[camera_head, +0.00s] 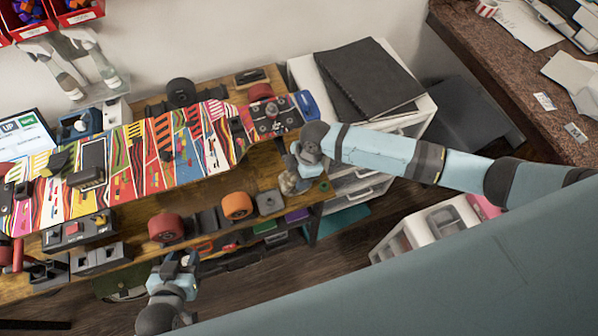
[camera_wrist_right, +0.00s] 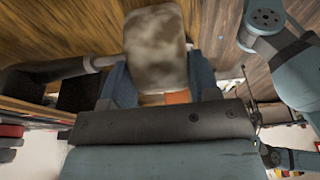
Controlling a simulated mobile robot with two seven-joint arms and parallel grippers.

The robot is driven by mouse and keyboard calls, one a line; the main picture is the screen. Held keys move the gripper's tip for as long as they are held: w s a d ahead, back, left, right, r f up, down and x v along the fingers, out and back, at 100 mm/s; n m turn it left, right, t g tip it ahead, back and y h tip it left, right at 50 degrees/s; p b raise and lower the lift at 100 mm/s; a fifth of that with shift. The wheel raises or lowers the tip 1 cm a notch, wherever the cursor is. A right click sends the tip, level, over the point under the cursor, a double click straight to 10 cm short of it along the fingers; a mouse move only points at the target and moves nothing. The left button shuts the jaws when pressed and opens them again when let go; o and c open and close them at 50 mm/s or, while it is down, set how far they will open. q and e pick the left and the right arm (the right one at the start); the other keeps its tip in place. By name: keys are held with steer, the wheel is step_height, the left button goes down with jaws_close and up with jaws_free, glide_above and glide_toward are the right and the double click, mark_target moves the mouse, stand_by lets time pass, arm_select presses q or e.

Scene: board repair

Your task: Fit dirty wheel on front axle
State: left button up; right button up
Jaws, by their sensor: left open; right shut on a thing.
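The dirty wheel (camera_wrist_right: 157,47) is brown-stained and pale, held between the blue fingers of my right gripper (camera_wrist_right: 160,88) in the right wrist view. In the head view the wheel (camera_head: 289,183) is small and partly covered by my right gripper (camera_head: 294,170), beside the right end of the patterned skateboard (camera_head: 192,143). A grey rod (camera_wrist_right: 103,62) runs up to the wheel's left side in the wrist view; I cannot tell whether the wheel sits around it. The front axle is not clear in the head view. My left gripper (camera_head: 187,260) is open at the table's near edge.
An orange wheel (camera_head: 237,206) and a red wheel (camera_head: 166,228) stand near the table's front edge. A grey block (camera_head: 270,202) is beside the orange wheel. Another red wheel (camera_head: 261,92) is at the board's far right. A white drawer unit (camera_head: 425,105) stands to the right.

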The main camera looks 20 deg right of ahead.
steer(key=shift+w, duration=0.1)
steer(key=w, duration=0.2)
steer(key=shift+w, duration=0.4)
steer(key=shift+p, duration=0.3)
stand_by(1.1)
steer(key=shift+w, duration=0.1)
steer(key=shift+w+b, duration=0.3)
steer(key=shift+w, duration=0.5)
steer(key=shift+a+p, duration=0.1)
steer(key=shift+p, duration=0.3)
stand_by(0.8)
steer(key=shift+w, duration=0.15)
stand_by(0.6)
